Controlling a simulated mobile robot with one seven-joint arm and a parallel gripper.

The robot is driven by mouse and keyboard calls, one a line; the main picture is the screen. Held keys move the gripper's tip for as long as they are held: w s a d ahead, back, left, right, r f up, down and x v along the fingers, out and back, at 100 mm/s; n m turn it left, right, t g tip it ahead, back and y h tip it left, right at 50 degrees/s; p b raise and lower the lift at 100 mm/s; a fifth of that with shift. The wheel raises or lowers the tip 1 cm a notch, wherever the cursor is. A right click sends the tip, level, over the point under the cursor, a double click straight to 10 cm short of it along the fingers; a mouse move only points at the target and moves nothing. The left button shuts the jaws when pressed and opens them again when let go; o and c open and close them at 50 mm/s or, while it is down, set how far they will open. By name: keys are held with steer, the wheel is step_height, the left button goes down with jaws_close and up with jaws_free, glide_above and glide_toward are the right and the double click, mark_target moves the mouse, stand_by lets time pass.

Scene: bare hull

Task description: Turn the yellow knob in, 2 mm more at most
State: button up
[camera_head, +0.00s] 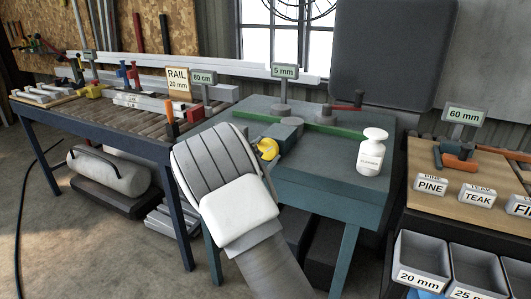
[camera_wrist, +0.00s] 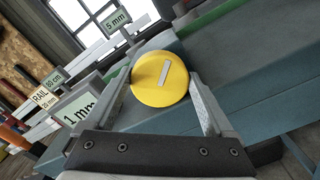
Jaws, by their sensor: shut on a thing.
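The yellow knob (camera_wrist: 160,79) is a round disc with a pale bar mark across its face, in the middle of the wrist view. In the head view the knob (camera_head: 268,149) shows at the left end of a grey block on the teal bench. My gripper (camera_wrist: 163,92) has one finger on each side of the knob and is shut on it. In the head view my arm covers the fingers. The bar mark leans slightly right of upright in the wrist view. A sign reading 1 mm (camera_wrist: 80,113) stands left of the knob, partly behind my left finger.
A 5 mm sign (camera_head: 284,72) stands behind the knob, near a green rail (camera_head: 335,128). A white bottle (camera_head: 371,152) stands at the bench's right side. A roller table (camera_head: 115,112) with a RAIL 20 mm sign (camera_head: 177,82) is at left.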

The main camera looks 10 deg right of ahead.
steer(key=o, duration=1.1)
steer(key=p+v, duration=0.2)
steer(key=v, duration=1.5)
steer(key=shift+s+a, duration=0.15)
steer(key=shift+s, duration=0.05)
